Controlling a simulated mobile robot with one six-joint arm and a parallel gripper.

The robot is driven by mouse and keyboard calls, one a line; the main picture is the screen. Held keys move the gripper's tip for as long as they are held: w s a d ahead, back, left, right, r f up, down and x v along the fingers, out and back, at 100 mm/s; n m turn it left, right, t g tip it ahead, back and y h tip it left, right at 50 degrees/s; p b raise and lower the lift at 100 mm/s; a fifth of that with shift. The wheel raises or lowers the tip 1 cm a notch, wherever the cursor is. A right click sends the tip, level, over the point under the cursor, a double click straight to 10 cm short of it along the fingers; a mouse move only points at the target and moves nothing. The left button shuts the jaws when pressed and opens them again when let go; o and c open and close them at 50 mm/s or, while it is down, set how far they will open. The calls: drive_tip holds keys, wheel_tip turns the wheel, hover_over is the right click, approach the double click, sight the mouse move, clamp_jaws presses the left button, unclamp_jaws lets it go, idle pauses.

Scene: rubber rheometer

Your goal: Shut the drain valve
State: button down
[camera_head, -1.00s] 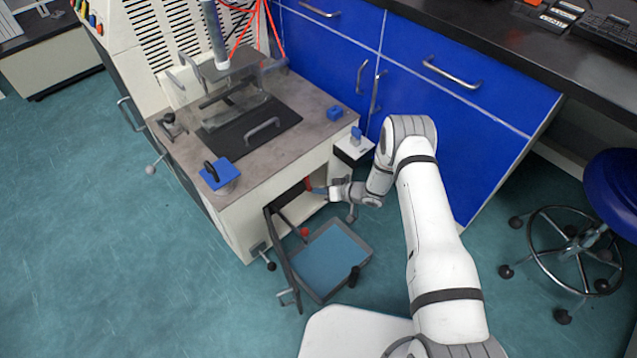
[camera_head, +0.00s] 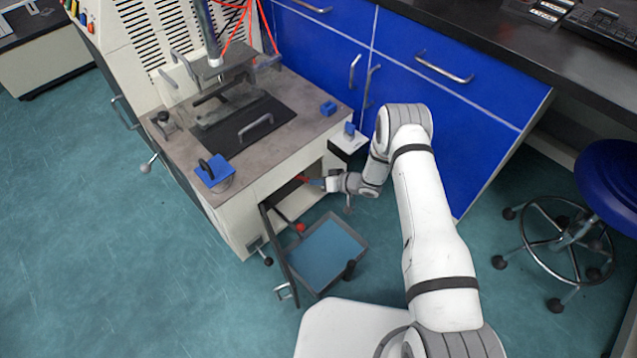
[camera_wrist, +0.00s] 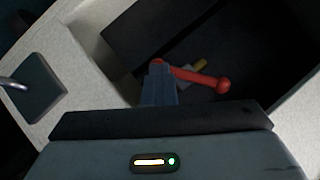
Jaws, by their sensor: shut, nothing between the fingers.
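The drain valve is inside the open lower compartment of the machine. Its red lever (camera_wrist: 200,77) with a ball end lies nearly crosswise in the wrist view, sloping slightly down to the right. In the head view the red lever (camera_head: 302,179) is a small streak in the dark opening. My gripper (camera_wrist: 158,72) is shut and empty, its tips at the lever's left end; I cannot tell whether they touch. My gripper (camera_head: 319,182) reaches into the opening from the right. The valve body is mostly hidden in shadow.
An open door (camera_head: 278,242) and a blue-bottomed tray (camera_head: 332,247) stand below the opening. A blue-knobbed white box (camera_head: 348,141) is just above my wrist. The stool (camera_head: 570,235) is far right; the floor at left is clear.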

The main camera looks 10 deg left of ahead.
drive_tip(key=w+d+f+p+v, duration=0.1)
drive_tip(key=p+v, duration=0.3)
drive_tip(key=v, duration=0.9)
drive_tip(key=shift+d, duration=0.3)
drive_tip(key=shift+s, duration=0.1)
